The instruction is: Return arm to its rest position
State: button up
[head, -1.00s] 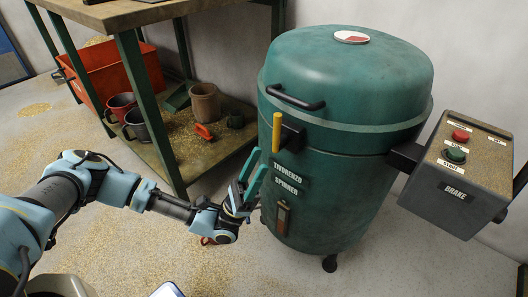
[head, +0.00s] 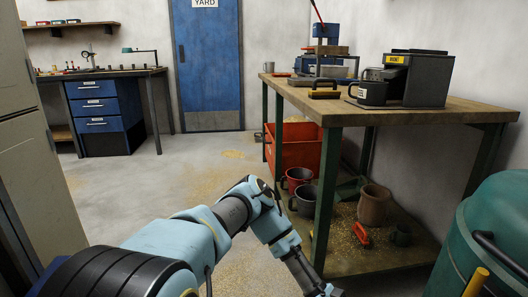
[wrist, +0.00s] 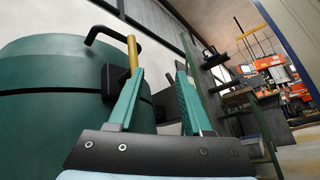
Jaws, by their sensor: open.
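My gripper (wrist: 160,100) shows in the wrist view with its two green fingers apart and nothing between them. In the head view my arm reaches down to the bottom edge, and the gripper's fingers are out of frame. The green spinner drum (head: 490,235) stands at the right of the head view and fills the left of the wrist view (wrist: 50,90). Its yellow-gripped lever (head: 476,283) shows behind the left finger in the wrist view (wrist: 133,52). I cannot tell whether the finger touches it.
A workbench (head: 440,112) stands on the right, with a red bin (head: 292,150), mugs and a pot (head: 373,205) below. A blue door (head: 208,65) and a drawer bench (head: 97,105) are at the back. The floor (head: 150,185) between is open. A pale cabinet (head: 40,180) is at left.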

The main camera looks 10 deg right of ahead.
jog(key=w+a+f+m+t+y, duration=0.2)
jog(key=w+a+t+y, duration=0.2)
jog(key=a+t+y, duration=0.25)
jog(key=w+a+f+m+t+y, duration=0.25)
jog(key=w+a+t+y, duration=0.2)
jog(key=a, duration=0.35)
jog(key=w+a+r+n+t+y, duration=0.1)
jog(key=w+a+r+t, duration=0.6)
jog(key=a, duration=0.4)
jog(key=w+a+r+n+t+y, duration=0.15)
jog(key=w+a+r+t, duration=0.25)
jog(key=w+a+t, duration=0.5)
notch_tip(320, 180, up, 26)
jog(key=w+a+p, duration=0.1)
jog(key=p, duration=2.4)
jog(key=shift+a+r+m+g+p, duration=0.15)
jog(key=shift+r+m+g+p, duration=0.05)
jog(key=shift+m+g+p, duration=0.15)
